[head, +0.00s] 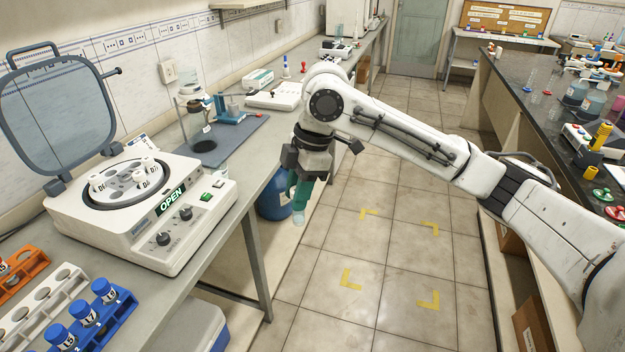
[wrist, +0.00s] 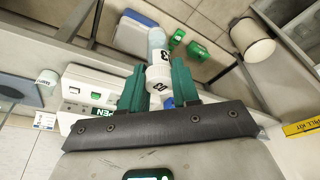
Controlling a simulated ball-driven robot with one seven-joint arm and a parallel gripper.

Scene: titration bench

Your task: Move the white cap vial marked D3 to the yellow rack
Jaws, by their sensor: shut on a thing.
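My gripper (head: 301,190) hangs over the aisle floor, just right of the left bench's edge, with its green fingers pointing down. It is shut on a white cap vial (wrist: 157,50). The cap sits between the green fingers in the wrist view, and the clear bluish tube extends beyond them. In the head view the vial's lower end (head: 299,217) shows below the fingers. I see no rack that is clearly yellow.
The centrifuge (head: 130,215) on the left bench has its lid up, reads OPEN and holds white cap vials. A blue drum (head: 273,195) stands beneath. The tiled aisle is clear.

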